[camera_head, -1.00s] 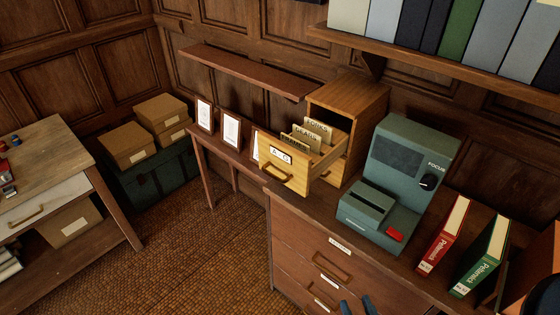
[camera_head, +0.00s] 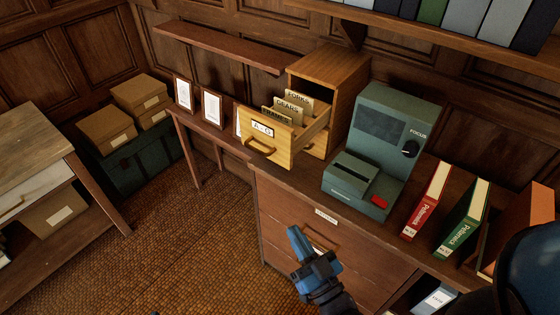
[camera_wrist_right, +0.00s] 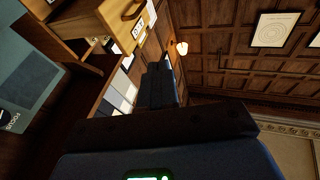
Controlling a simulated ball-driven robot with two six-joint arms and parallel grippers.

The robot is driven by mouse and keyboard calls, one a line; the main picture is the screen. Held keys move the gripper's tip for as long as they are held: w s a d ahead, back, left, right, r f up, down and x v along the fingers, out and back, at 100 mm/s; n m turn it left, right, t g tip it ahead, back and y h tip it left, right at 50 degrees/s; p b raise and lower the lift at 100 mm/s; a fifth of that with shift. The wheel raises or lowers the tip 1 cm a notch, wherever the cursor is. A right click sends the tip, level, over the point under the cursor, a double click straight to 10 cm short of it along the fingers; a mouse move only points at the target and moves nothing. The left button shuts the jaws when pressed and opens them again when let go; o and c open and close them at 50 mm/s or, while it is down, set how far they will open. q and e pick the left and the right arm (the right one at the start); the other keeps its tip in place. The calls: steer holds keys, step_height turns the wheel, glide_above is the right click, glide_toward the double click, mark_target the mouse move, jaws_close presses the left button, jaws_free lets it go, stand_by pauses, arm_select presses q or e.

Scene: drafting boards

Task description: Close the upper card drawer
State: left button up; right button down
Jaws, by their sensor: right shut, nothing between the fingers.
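The upper card drawer (camera_head: 263,136), light wood with an "A-G" label and a wooden handle, is pulled well out of its cabinet (camera_head: 336,72). Upright cards marked "FORKS", "GEARS" and "FRAMES" stand in it. The drawer front also shows in the right wrist view (camera_wrist_right: 137,28), near the top. My right gripper (camera_head: 294,232) is shut and empty, in front of the lower wooden chest, below the open card drawer and apart from it.
A green-grey machine (camera_head: 380,150) stands right of the cabinet, with red (camera_head: 427,200) and green (camera_head: 465,217) binders beyond it. Picture frames (camera_head: 212,107) stand left of the drawer. A shelf (camera_head: 217,47) hangs above.

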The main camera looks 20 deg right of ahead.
steer(key=w+a+r+m+t+h, duration=0.2)
steer(key=w+a+r+m+h, duration=0.5)
steer(key=m, duration=0.8)
steer(key=w+a+r+m+t+h, duration=0.3)
steer(key=a+r+m+h, duration=0.35)
steer(key=m, duration=0.85)
steer(key=m+g+h, duration=0.6)
steer(key=m+g, duration=0.9)
steer(key=m, duration=0.3)
glide_toward(288, 156)
steer(key=p+x, duration=0.5)
steer(key=shift+w+d+r, duration=0.15)
steer(key=shift+d, duration=0.05)
steer(key=shift+w+d+p, duration=0.35)
steer(key=shift+w+d, duration=0.05)
steer(key=shift+d, duration=0.15)
steer(key=shift+w+f, duration=0.1)
steer(key=shift+f, duration=0.1)
